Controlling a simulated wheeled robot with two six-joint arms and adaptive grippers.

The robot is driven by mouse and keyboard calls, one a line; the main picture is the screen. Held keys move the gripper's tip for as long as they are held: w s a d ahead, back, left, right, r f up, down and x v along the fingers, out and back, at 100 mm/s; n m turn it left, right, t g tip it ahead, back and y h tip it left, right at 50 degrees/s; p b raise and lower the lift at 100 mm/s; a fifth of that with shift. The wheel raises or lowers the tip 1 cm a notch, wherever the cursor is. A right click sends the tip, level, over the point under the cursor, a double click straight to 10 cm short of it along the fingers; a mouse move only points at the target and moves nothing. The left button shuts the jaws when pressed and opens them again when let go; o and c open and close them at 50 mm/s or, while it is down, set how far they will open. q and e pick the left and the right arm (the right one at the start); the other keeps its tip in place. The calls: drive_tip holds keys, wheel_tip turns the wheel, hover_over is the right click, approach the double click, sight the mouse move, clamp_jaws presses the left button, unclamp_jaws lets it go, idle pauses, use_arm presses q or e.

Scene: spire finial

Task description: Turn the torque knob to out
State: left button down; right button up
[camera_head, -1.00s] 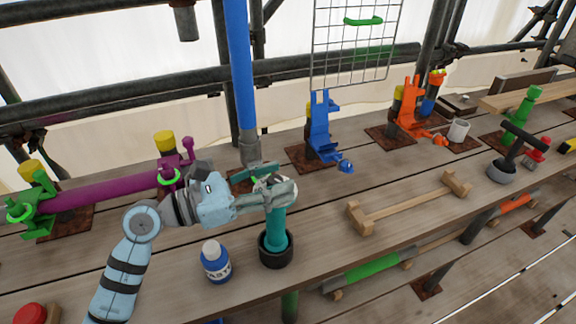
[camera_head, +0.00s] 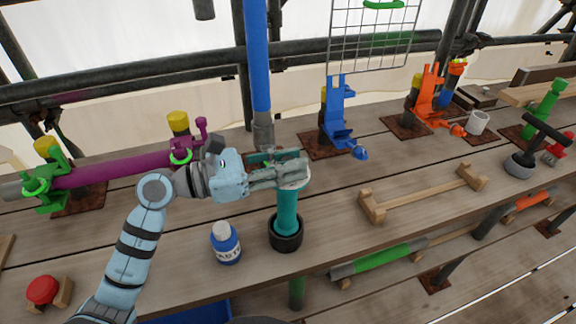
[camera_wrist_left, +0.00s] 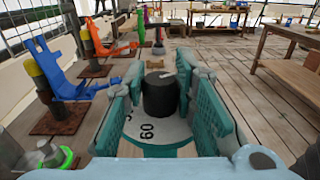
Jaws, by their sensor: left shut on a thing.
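The torque knob (camera_wrist_left: 160,94) is a black cylinder with a white mark on top, in the left wrist view. It stands on a pale dial (camera_wrist_left: 144,128) on which "60" and part of another number show; no "out" mark can be read. My left gripper (camera_wrist_left: 166,100) has its teal fingers on both sides of the knob, shut on it. In the head view my left gripper (camera_head: 293,172) is at the top of a teal post (camera_head: 288,210) standing in a black base (camera_head: 286,238); the gripper hides the knob there. My right gripper is not in view.
A blue bottle (camera_head: 226,246) stands just left of the black base. A wooden stand (camera_head: 420,195) lies to the right. A blue upright pole (camera_head: 257,70) rises behind the gripper. Blue (camera_head: 338,115) and orange (camera_head: 428,98) clamps stand further back.

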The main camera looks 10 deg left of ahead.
use_arm(q)
drive_tip(key=m+g+h+b, duration=0.1)
drive_tip(key=b, duration=0.1)
drive_tip(key=m+g+b, duration=0.1)
drive_tip(key=g+b, duration=0.1)
drive_tip(key=shift+a+f+m+g+h, duration=0.1)
drive_tip(key=shift+f+m+g+h, duration=0.2)
drive_tip(key=shift+h, duration=0.1)
drive_tip(key=shift+r+m+g+h+b, duration=0.15)
drive_tip(key=shift+m+g+b, duration=0.6)
drive_tip(key=shift+g, duration=0.35)
drive_tip(key=shift+r+m+g+h+b, duration=0.15)
drive_tip(key=shift+m+g+b, duration=0.4)
drive_tip(key=shift+g+b, duration=0.45)
drive_tip(key=c, duration=1.3)
unclamp_jaws()
drive_tip(key=a, duration=1.2)
drive_tip(key=shift+s, duration=0.45)
